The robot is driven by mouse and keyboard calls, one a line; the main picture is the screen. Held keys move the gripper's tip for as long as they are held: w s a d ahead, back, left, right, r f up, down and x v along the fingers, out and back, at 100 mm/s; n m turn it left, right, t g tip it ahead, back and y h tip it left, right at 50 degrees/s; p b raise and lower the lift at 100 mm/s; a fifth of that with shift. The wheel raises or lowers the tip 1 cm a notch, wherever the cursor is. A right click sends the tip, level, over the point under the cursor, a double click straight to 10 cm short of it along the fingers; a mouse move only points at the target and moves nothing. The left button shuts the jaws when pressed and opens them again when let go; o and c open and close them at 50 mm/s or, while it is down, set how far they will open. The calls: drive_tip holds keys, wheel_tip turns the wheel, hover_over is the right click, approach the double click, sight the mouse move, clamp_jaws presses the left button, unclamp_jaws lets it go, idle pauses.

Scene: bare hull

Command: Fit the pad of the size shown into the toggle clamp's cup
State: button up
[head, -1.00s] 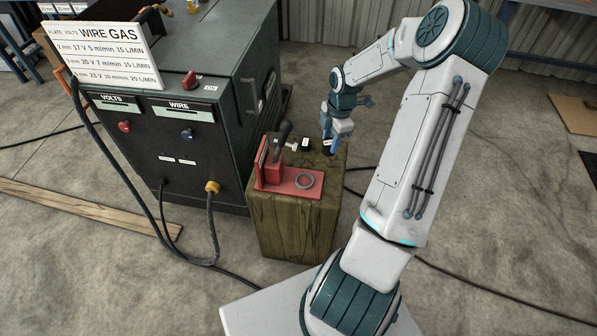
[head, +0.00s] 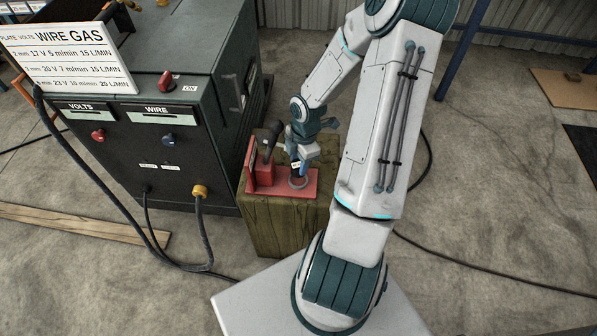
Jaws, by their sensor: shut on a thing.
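The toggle clamp stands on a wooden block, with a red base (head: 268,186), a red upright (head: 252,165) at its left and a dark handle (head: 272,140) leaning up to the right. Its cup (head: 299,183) is a grey ring on the right part of the base. My gripper (head: 299,165) points down just above the cup, shut on a small black pad (head: 295,168) with a white label. The label is too small to read. I cannot tell whether the pad touches the ring. The other pads are hidden behind my gripper and wrist.
The wooden block (head: 282,228) stands against a dark welding machine (head: 150,140) with a sign (head: 68,60) of wire settings. Cables (head: 203,230) run down its front to the floor.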

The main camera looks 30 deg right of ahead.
drive_tip(key=shift+s+a+f, duration=0.2)
drive_tip(key=shift+f, duration=0.25)
drive_tip(key=shift+f+b, duration=0.55)
drive_tip(key=shift+f, duration=1.15)
drive_tip(key=shift+f, duration=0.15)
drive_tip(key=o, duration=1)
drive_tip(key=shift+c, duration=0.2)
